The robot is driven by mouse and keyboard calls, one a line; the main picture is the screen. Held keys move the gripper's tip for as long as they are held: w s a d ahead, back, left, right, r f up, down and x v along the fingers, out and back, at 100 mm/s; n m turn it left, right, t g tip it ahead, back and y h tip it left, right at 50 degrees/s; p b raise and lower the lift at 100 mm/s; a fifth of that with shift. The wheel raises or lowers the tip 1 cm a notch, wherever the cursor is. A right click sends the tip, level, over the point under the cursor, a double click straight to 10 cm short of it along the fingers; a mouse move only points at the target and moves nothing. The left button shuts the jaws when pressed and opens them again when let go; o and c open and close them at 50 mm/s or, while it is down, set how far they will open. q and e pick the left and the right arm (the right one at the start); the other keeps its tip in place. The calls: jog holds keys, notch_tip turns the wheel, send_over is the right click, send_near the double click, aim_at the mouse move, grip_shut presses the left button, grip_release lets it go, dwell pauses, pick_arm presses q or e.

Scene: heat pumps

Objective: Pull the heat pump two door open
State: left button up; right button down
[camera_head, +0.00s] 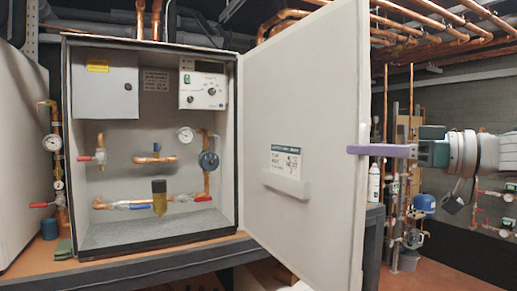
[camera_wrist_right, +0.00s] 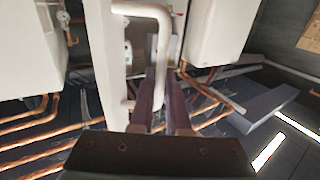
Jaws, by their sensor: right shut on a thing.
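The heat pump cabinet (camera_head: 151,236) stands open in the head view, with gauges, valves and copper pipes showing inside. Its white door (camera_head: 300,110) is swung wide out on the right side, its labelled inner face toward me. My right gripper (camera_head: 358,149) comes in from the right and reaches the door's free edge. In the right wrist view a pale bar handle (camera_wrist_right: 163,35) runs down between the purple fingers of my right gripper (camera_wrist_right: 162,80), which is shut on it. The door hides the handle in the head view. My left gripper is not in view.
Another white panel (camera_head: 25,150) stands close at the left. The cabinet rests on a bench with a dark front edge (camera_head: 150,270).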

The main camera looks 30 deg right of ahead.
jog(key=shift+w+r, duration=0.1)
jog(key=shift+r, duration=0.05)
jog(key=c, duration=1.2)
grip_release()
jog(key=shift+w, duration=0.1)
jog(key=shift+o, duration=0.2)
jog(key=p+v, duration=0.6)
jog(key=v, duration=0.4)
